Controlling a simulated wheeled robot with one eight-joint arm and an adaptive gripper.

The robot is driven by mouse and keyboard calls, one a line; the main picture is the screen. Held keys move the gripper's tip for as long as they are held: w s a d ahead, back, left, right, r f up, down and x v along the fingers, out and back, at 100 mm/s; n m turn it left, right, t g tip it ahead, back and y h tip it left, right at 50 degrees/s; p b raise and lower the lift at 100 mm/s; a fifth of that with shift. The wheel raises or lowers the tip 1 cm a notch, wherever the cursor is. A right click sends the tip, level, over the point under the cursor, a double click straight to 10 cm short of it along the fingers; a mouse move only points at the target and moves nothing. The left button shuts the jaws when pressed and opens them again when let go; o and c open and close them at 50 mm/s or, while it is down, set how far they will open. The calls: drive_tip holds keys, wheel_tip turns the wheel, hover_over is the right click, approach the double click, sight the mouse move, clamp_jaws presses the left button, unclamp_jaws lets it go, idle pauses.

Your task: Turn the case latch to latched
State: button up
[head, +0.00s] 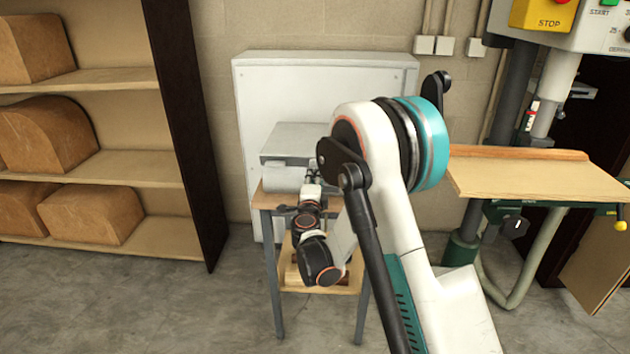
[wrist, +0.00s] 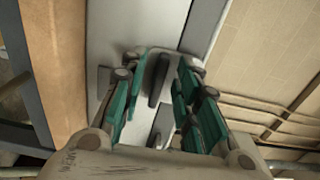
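The case (head: 300,143) is a light grey box on a small wooden table in the head view. Its pale face (wrist: 205,28) also shows in the wrist view. The case latch (wrist: 158,80) is a dark, elongated handle on that face, close to upright in the wrist picture. My gripper (wrist: 163,66) is open, with its green-sided fingers left and right of the latch. Gaps seem to show on both sides, but I cannot tell whether a finger touches it. In the head view my gripper (head: 308,200) is in front of the case, and the latch is hidden.
The small table (head: 270,201) has grey legs and a lower shelf. A large grey cabinet (head: 325,85) stands behind it. Shelving with brown blocks (head: 90,215) is at the left. A machine with a wooden table (head: 540,178) stands at the right. Bare floor lies in front.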

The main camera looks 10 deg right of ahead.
drive_tip(key=v, duration=1.2)
drive_tip(key=s+a+r+n+y, duration=0.4)
drive_tip(key=r+n+y, duration=0.1)
drive_tip(key=r+n, duration=0.25)
drive_tip(key=s+a+r+n+y, duration=0.3)
drive_tip(key=r+n+y, duration=0.1)
drive_tip(key=r+n, duration=0.4)
drive_tip(key=s+d+f+n+g+h, duration=0.1)
drive_tip(key=s+d+f+n+g, duration=0.1)
drive_tip(key=s, duration=0.7)
drive_tip(key=s+d+f+n+g+h, duration=0.1)
drive_tip(key=s+d+f+n+g, duration=0.1)
drive_tip(key=s, duration=0.7)
drive_tip(key=s+d+f+n+g+h, duration=0.1)
drive_tip(key=s+d+f+g, duration=0.3)
drive_tip(key=s, duration=0.6)
drive_tip(key=shift+d+f+n+g, duration=0.3)
drive_tip(key=shift+d+n+g, duration=0.25)
drive_tip(key=shift+d+g, duration=0.35)
